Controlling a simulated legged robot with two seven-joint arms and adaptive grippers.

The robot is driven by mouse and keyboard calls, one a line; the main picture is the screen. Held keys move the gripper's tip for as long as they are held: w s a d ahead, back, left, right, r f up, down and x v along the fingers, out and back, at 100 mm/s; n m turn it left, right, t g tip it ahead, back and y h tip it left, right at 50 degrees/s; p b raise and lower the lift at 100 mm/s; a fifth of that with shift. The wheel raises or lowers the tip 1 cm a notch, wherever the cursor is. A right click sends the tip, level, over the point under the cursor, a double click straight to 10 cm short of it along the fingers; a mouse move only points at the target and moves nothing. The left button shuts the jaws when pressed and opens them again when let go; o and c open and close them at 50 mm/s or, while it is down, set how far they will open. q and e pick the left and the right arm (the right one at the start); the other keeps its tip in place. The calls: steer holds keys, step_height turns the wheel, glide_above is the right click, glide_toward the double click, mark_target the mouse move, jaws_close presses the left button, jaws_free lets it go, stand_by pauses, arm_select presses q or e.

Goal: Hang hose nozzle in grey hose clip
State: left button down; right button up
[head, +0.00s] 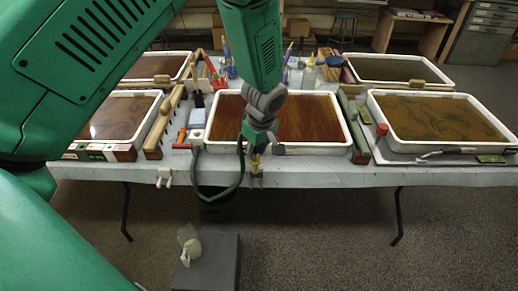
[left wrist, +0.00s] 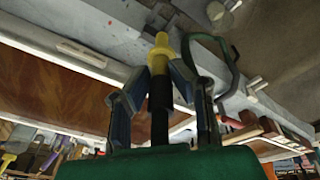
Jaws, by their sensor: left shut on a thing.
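My left gripper (head: 257,150) is at the front edge of the table, and its fingers also show in the left wrist view (left wrist: 158,75). It is shut on the hose nozzle (left wrist: 160,92), a black body with a yellow tip, which shows small and partly hidden in the head view (head: 256,162). The grey hose clip appears to be the small grey piece (left wrist: 160,16) at the table edge, close beyond the yellow tip; it also seems to show in the head view (head: 257,182). I cannot tell whether they touch. My right gripper is out of view.
A dark green hose (head: 221,194) loops below the table edge. A cream clip (head: 165,178) hangs on the edge to the left. The middle marbling tray (head: 340,118) lies just behind my gripper. A grey box (head: 212,262) stands on the floor in front.

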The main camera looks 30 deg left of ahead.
mark_target(258, 162)
arm_select(q)
steer(key=shift+f, duration=0.55)
steer(key=shift+d+f+b, duration=0.3)
steer(key=shift+f+b, duration=0.45)
steer(key=shift+f, duration=0.2)
steer(key=shift+b+x, duration=0.5)
steer(key=shift+x, duration=0.6)
steer(key=shift+s+f+b, duration=0.15)
steer(key=shift+f+b, duration=0.95)
steer(key=shift+f, duration=1)
steer(key=c, duration=1.3)
jaws_free()
steer(key=shift+c, duration=0.2)
